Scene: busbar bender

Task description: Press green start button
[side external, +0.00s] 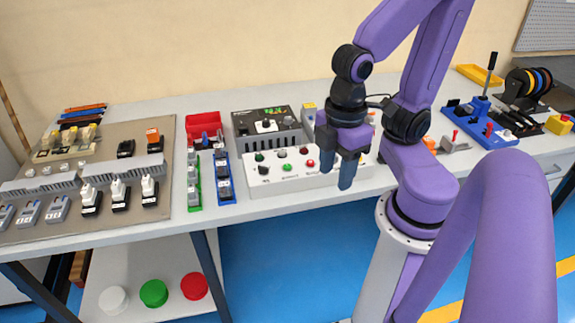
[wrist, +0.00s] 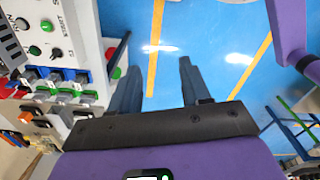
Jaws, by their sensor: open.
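A white control box (side external: 335,178) on the bench carries green, red and dark buttons on its top. One green button (side external: 287,167) sits near the middle front and another green one (side external: 259,157) at the back left; I cannot read which is start. The box (wrist: 84,18) also shows at the left of the wrist view, with green buttons (wrist: 46,26) on its face. My gripper (side external: 338,170) is open and empty, with fingers pointing down near the right part of the box. In the wrist view the fingers (wrist: 157,70) are apart, with blue floor beyond them.
A grey device (side external: 268,125) stands behind the box. Green and blue rails of small modules (side external: 225,178) and a red bin (side external: 204,128) lie to its left. A brown panel (side external: 105,205) with switches is further left. A blue fixture (side external: 480,123) stands at the right. Open floor lies in front.

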